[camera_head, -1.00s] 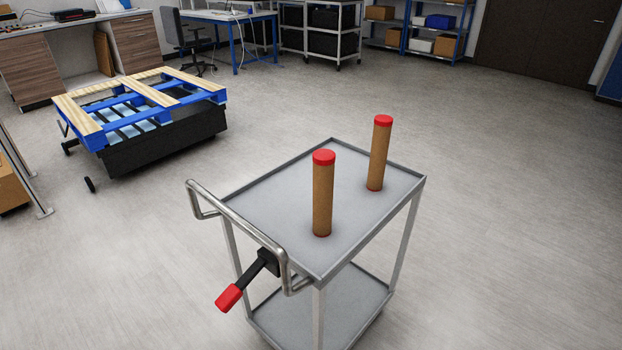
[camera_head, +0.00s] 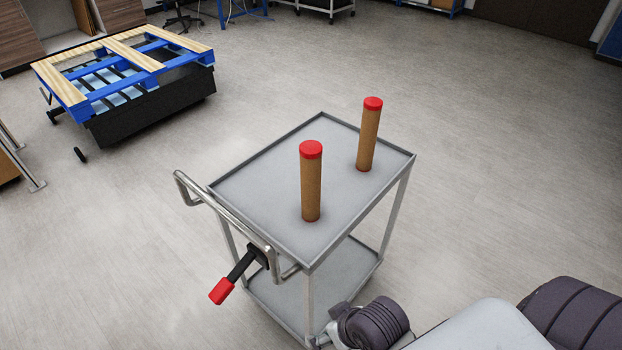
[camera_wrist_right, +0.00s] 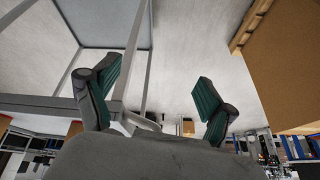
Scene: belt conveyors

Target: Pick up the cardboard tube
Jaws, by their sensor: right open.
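Two brown cardboard tubes with red caps stand upright on the top shelf of a grey cart (camera_head: 262,200). The nearer tube (camera_head: 311,185) is left of the farther tube (camera_head: 368,138). My right arm comes in at the bottom right of the head view, low beside the cart; its fingers cannot be made out there. In the right wrist view my right gripper (camera_wrist_right: 158,95) is open and empty, with its two green-padded fingers apart. A cart leg shows close to the left finger. No tube is between the fingers. My left gripper is not in view.
The cart has a handle (camera_head: 225,222) on its left side with a red-tipped lever (camera_head: 222,291). A blue pallet (camera_head: 140,62) on a black base stands at the upper left. The floor right of the cart is clear.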

